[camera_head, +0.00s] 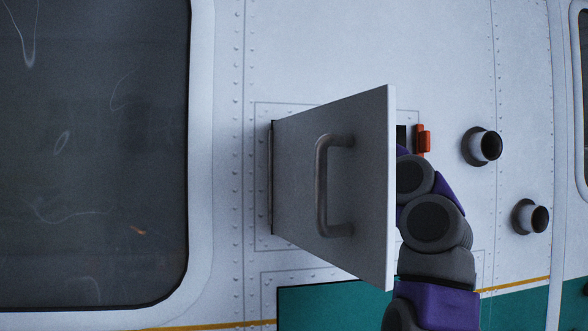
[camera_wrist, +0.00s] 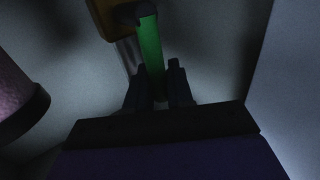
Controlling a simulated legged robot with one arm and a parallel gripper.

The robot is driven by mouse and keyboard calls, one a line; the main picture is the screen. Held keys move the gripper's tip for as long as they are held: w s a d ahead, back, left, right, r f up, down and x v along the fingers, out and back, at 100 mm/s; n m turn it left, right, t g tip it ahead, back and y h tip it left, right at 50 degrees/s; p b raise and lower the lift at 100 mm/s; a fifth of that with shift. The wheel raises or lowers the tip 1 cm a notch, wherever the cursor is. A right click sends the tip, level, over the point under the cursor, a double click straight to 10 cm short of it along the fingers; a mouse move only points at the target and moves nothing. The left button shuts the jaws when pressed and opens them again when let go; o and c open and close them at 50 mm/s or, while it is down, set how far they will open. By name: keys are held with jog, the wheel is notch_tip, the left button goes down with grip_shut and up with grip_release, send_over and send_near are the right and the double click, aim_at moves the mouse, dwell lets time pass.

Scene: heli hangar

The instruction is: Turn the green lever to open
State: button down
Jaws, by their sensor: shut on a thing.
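The green lever (camera_wrist: 149,45) shows in the wrist view at the top middle, joined at its upper end to a yellow-brown block. My gripper (camera_wrist: 158,78) has its two dark fingers on either side of the lever's lower end and is shut on it. In the head view the lever and my gripper are hidden behind the open panel door (camera_head: 290,190), which has a grey handle (camera_head: 322,185). My purple and grey arm reaches in behind the door's right edge.
A red part (camera_head: 423,139) sits right of the door's edge. Two round ports (camera_head: 487,146) (camera_head: 537,218) stick out of the white wall farther right. A big dark window (camera_head: 90,150) is at the left. In the wrist view a pinkish cylinder (camera_wrist: 18,100) is close at the left.

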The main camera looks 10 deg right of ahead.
jog(key=shift+s+d, duration=0.15)
jog(key=shift+d+f+m+t+h+b, duration=0.35)
jog(key=shift+d+m+t+b, duration=0.65)
jog(key=shift+m+b, duration=0.9)
jog(key=shift+d+f+m+t+h+b, duration=0.1)
jog(key=shift+d+f+m+t+b, duration=0.5)
jog(key=shift+m+t+b, duration=0.95)
jog(key=shift+d+f+m+t+h+b, duration=0.3)
jog(key=shift+d+m+t+b, duration=0.55)
jog(key=shift+m+b, duration=1.4)
jog(key=shift+d+m+p, duration=0.1)
jog(key=shift+m+p, duration=0.2)
jog(key=shift+p, duration=0.05)
